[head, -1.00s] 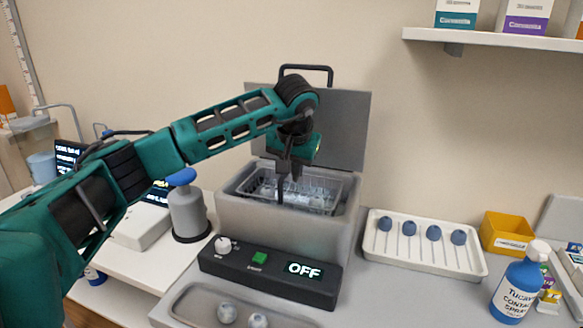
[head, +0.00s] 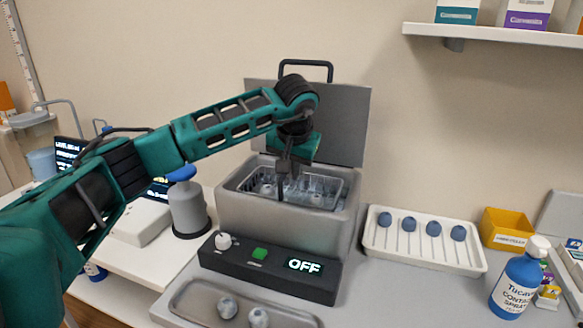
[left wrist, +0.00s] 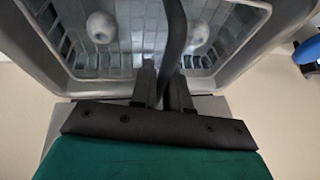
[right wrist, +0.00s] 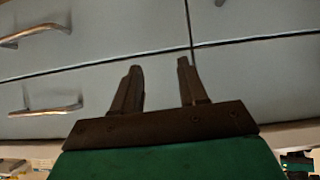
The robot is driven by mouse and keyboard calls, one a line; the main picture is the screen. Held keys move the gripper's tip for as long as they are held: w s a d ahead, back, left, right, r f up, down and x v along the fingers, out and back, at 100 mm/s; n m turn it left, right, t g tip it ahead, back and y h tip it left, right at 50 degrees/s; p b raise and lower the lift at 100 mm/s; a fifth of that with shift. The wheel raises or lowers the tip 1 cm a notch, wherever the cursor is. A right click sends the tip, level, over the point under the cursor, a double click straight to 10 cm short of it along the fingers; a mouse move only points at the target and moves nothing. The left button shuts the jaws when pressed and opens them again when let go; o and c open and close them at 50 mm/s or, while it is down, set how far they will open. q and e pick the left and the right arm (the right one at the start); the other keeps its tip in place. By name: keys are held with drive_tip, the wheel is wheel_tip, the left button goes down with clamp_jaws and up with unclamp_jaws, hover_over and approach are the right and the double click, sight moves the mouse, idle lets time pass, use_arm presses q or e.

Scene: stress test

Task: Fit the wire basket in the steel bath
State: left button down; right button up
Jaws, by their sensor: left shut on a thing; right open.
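The wire basket (head: 338,188) is inside the open steel bath (head: 240,213), its rim a little below the bath's rim. Whether it rests on the bottom is hidden. My left gripper (head: 286,178) is over the basket, shut on its dark handle. The left wrist view shows the handle (left wrist: 173,35) running between the fingers (left wrist: 162,88), with two pale round pieces (left wrist: 100,27) in the basket (left wrist: 68,48). My right gripper (right wrist: 158,75) is open and empty, in front of grey drawer fronts, out of the head view.
The bath's lid (head: 345,125) stands raised behind it. A control box (head: 270,268) reading OFF is in front. A tray (head: 185,305) with round pieces is nearer. A white rack (head: 455,262), a yellow bin (head: 492,237) and a blue spray bottle (head: 518,285) stand right; a grey flask (head: 188,210) stands left.

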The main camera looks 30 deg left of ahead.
use_arm(q)
drive_tip(key=shift+f, duration=0.55)
idle(0.4)
drive_tip(key=c, duration=1.4)
unclamp_jaws()
drive_tip(key=shift+r+p, duration=1.95)
drive_tip(key=shift+r, duration=0.05)
drive_tip(key=o, duration=0.6)
